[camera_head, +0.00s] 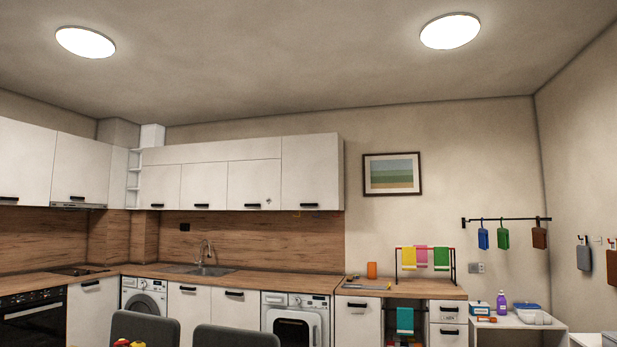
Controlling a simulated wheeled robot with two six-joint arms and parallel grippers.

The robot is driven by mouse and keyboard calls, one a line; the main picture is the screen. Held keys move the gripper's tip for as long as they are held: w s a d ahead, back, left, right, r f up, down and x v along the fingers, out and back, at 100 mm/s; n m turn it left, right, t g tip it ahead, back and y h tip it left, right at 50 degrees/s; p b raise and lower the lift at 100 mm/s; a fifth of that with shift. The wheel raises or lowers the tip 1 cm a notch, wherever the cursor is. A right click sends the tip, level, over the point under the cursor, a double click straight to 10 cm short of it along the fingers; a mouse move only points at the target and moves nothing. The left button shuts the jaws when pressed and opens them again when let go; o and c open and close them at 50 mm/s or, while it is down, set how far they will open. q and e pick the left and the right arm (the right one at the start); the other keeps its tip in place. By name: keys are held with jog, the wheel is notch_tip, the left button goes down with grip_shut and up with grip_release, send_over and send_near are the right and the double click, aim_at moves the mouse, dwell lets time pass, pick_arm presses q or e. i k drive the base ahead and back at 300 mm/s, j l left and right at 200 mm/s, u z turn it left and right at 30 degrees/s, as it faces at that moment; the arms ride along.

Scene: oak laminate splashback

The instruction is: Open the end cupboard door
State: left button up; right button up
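A row of white wall cupboards hangs over the wooden splashback (260,227). The end cupboard door (310,172) at the right of this row is tall and white, with a dark handle (308,206) at its lower edge. It looks shut. The other wall doors, such as the one beside it (254,184), also look shut. A white lower cupboard door (358,322) with a dark handle stands at the right part of the counter, also shut. I cannot tell from the picture alone which door is meant. Neither of my grippers is in view.
Two dark chairs (145,328) (235,337) stand in front of the counter (230,281). A washing machine (297,318) is below it. A towel rack (425,258) and an orange cup (372,270) stand on the right worktop. A white table (515,325) holds several items.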

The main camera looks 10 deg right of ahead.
aim_at(310, 175)
jog(key=i+l+z, duration=0.15)
jog(key=l, duration=0.2)
jog(key=l+z, duration=0.15)
jog(key=l, duration=0.2)
jog(key=i+l+z, duration=0.4)
jog(key=i+l, duration=0.3)
jog(key=i+l+z, duration=0.15)
jog(key=i+l, duration=0.35)
jog(key=i+l+z, duration=0.2)
jog(key=i+l, duration=0.2)
jog(key=i, duration=0.2)
jog(key=i+u, duration=0.25)
jog(key=i, duration=0.55)
jog(key=i+u, duration=0.25)
jog(key=i, duration=0.55)
jog(key=i+u, duration=0.3)
jog(key=i, duration=0.3)
jog(key=i+u, duration=0.35)
jog(key=i, duration=0.2)
jog(key=i+l+u, duration=0.3)
jog(key=i, duration=0.25)
jog(key=i+j+u, duration=0.2)
jog(key=i+u, duration=0.25)
jog(key=i, duration=0.5)
jog(key=i+l+u, duration=0.15)
jog(key=i+u, duration=0.25)
jog(key=i, duration=0.55)
